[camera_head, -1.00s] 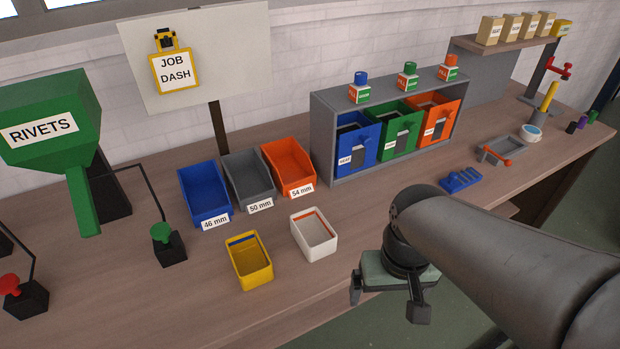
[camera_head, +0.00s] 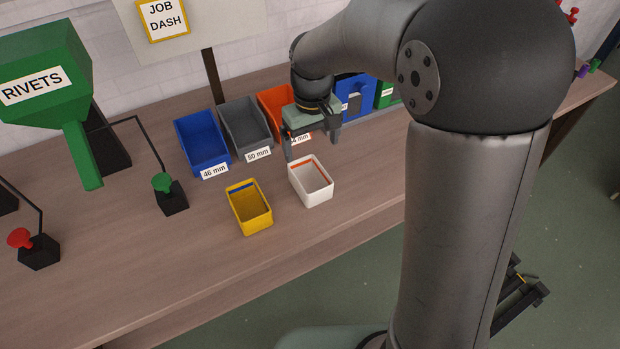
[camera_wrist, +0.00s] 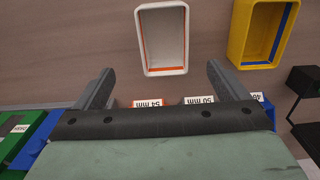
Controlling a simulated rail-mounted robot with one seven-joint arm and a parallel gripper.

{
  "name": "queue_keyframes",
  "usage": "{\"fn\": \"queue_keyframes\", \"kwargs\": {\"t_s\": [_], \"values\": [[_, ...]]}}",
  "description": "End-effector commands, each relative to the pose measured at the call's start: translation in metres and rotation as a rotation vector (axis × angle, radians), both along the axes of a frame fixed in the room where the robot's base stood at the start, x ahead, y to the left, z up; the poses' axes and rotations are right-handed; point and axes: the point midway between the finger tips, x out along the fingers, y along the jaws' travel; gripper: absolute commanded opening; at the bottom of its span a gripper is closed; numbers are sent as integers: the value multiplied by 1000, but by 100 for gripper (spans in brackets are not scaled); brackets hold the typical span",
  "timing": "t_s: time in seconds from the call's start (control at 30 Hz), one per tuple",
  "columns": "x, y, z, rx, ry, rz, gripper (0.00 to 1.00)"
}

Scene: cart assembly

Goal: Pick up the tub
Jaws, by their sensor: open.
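A white tub (camera_head: 319,194) with an orange stripe inside stands upright on the bench, and it also shows in the wrist view (camera_wrist: 163,72). A yellow tub (camera_head: 253,221) with a blue stripe inside stands to its left; in the wrist view it is at the upper right (camera_wrist: 241,62). Both look empty. My gripper (camera_head: 312,146) is open and empty, behind the white tub on the orange-bin side. In the wrist view, the white tub lies beyond and between my fingertips (camera_wrist: 160,70), apart from them.
Blue (camera_head: 192,158), grey (camera_head: 257,137) and orange (camera_head: 271,101) bins stand behind the tubs, the orange one partly hidden by my gripper. A green rivet dispenser (camera_head: 55,75) and a green-knobbed black block (camera_head: 171,198) are at left. Bare bench lies in front of the tubs.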

Motion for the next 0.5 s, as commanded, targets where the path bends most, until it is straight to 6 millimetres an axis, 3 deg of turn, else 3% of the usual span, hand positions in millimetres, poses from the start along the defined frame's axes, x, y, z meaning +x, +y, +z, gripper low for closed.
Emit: {"fn": "queue_keyframes", "kwargs": {"t_s": [0.2, 0.5], "values": [[-1, -1, -45, -1, 4, -2, 94], [-1, 1, -70, 0, 1, -1, 94]]}}
